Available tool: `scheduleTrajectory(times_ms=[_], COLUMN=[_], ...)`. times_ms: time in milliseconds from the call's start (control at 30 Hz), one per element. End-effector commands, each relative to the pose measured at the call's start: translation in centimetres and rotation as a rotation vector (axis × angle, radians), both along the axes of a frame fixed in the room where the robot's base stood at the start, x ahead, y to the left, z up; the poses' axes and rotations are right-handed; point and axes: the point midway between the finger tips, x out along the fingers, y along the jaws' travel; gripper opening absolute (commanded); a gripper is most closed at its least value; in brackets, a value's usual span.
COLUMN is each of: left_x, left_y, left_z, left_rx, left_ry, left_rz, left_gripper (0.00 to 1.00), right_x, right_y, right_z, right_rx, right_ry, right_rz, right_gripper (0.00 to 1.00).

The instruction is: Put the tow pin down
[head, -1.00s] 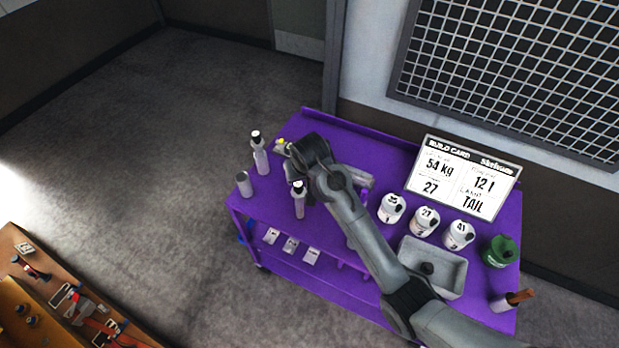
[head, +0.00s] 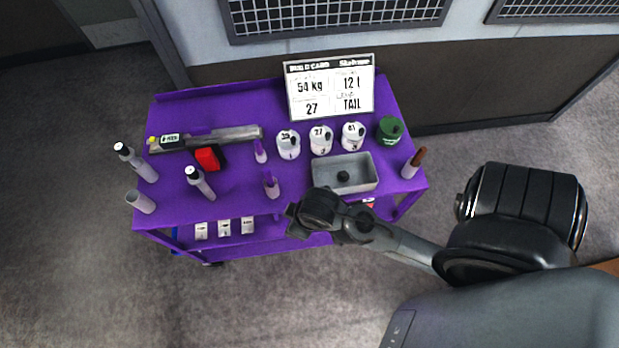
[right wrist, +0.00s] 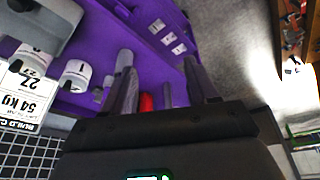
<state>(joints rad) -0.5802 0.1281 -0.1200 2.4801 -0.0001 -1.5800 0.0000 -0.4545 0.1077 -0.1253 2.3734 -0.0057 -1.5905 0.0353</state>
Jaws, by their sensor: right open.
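My right gripper (right wrist: 160,76) is open in the right wrist view, with nothing held between its fingers. In the head view my right gripper (head: 297,220) is at the front edge of the purple cart (head: 235,205). I cannot tell for sure which item is the tow pin. Two short pale pieces with purple upper parts stand on the cart, one in front (head: 271,185) and one behind (head: 260,151). A long grey bar (head: 228,134) with a yellow end lies at the back left. A red block (head: 208,158) sits against it. My left gripper is out of view.
Three white numbered pots (head: 321,139) stand before the build card (head: 330,88). A green pot (head: 390,130) and a grey tray (head: 372,184) holding a dark knob are at right. Capped grey bottles (head: 201,184) and an open cylinder (head: 141,202) stand at left.

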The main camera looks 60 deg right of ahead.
Motion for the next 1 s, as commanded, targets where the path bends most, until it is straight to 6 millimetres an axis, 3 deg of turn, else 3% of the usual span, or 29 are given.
scheduleTrajectory(times_ms=[33, 200, 633, 767, 1000], left_x=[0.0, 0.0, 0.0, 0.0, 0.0], left_y=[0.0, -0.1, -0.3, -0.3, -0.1], left_z=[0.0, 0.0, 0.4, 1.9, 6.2], left_rx=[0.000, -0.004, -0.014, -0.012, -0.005], left_ry=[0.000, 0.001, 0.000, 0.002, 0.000], left_rz=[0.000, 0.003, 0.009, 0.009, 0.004], left_gripper=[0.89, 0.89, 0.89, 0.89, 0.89], right_x=[-1.4, -3.6, -3.9, -3.9, -3.9], right_y=[-0.1, -0.2, -0.2, -0.2, -0.2], right_z=[0.2, 1.0, 1.4, 3.0, 7.2], right_rx=[-0.001, -0.003, -0.003, -0.003, -0.003], right_ry=[0.005, 0.009, 0.009, 0.010, 0.010], right_rz=[0.010, 0.031, 0.035, 0.035, 0.035], right_gripper=[0.58, 0.58, 0.58, 0.58, 0.58])
